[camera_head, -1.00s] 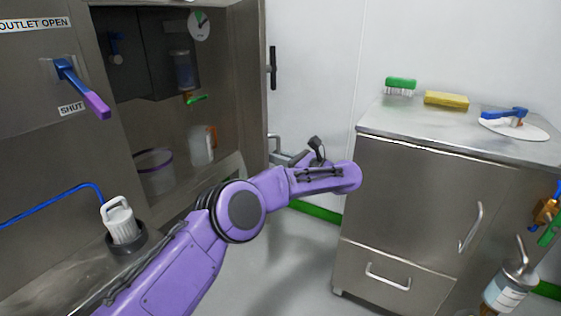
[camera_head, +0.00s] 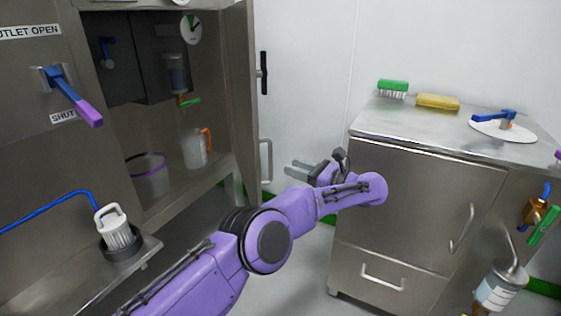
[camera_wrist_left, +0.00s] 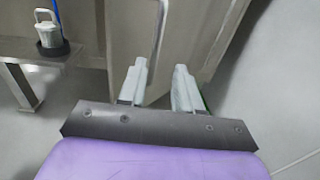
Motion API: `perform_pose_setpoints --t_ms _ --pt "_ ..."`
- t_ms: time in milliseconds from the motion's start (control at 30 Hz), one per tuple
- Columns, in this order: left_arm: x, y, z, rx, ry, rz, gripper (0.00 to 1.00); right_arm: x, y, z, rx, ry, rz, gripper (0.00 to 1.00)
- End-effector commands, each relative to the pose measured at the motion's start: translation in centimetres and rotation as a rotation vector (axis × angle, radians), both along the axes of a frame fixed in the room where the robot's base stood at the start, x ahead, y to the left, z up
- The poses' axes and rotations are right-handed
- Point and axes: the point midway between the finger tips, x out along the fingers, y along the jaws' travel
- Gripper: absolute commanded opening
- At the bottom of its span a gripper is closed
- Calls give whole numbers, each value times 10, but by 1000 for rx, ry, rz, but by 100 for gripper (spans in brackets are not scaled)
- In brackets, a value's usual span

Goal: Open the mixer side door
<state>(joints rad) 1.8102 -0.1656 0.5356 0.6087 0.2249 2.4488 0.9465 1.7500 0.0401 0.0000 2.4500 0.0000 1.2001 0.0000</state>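The mixer side door (camera_head: 240,95) is a tall grey metal panel standing swung out from the cabinet at the left, seen almost edge-on. A grey bar handle (camera_head: 266,162) is on its outer face, below a black handle (camera_head: 264,72). My left gripper (camera_head: 289,169) is just right of the bar handle, its fingers pointing at it, apart and empty. In the left wrist view the gripper (camera_wrist_left: 158,82) is open, with the bar handle (camera_wrist_left: 159,30) ahead, roughly in line with the gap between the fingers. My right gripper is not in view.
Inside the open cabinet are a white jug (camera_head: 194,150) and a purple-rimmed container (camera_head: 149,178). Floor between is clear.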

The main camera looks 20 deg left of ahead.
Motion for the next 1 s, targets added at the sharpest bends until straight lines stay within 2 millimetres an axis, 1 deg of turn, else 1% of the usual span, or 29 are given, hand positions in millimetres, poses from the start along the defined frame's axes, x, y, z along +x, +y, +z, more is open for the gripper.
perform_pose_setpoints --t_ms 33,133,233,400,433,467,500,533,567,600,667,733,767,800,833,867,900,933,967,1000 --pt "-1 -9 0 1 0 -1 34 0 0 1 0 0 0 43" --pt "-2 -18 0 0 0 2 34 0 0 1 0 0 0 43" --pt "-3 -22 0 -1 0 2 34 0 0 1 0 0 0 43" --pt "-3 -22 0 -1 0 2 34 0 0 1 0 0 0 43" --pt "-3 -22 0 -1 1 2 34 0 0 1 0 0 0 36" --pt "-2 -22 -1 3 6 0 34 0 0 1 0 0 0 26" --pt "-2 -22 -4 17 26 -10 34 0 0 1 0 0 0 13" --pt "0 -22 -7 39 58 -25 34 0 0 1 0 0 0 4" --pt "1 -22 -13 73 108 -47 34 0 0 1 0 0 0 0" --pt "5 -23 -24 137 201 -88 34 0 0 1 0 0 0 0" --pt "9 -24 -51 273 406 -175 34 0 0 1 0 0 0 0" --pt "10 -25 -98 475 724 -300 34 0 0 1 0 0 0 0" --pt "6 -24 -124 566 875 -357 34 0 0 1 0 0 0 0" --pt "-3 -22 -160 687 1079 -435 34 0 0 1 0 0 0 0" --pt "-14 -19 -188 774 1233 -494 34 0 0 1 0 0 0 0" --pt "-29 -15 -217 859 1384 -556 34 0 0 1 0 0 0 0" --pt "-55 -8 -255 967 1586 -644 34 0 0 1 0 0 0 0" --pt "-79 -1 -283 1045 1734 -716 34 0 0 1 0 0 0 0" --pt "-107 6 -309 1119 1881 -794 34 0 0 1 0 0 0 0" --pt "-150 16 -340 1208 2065 -906 34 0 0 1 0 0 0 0"
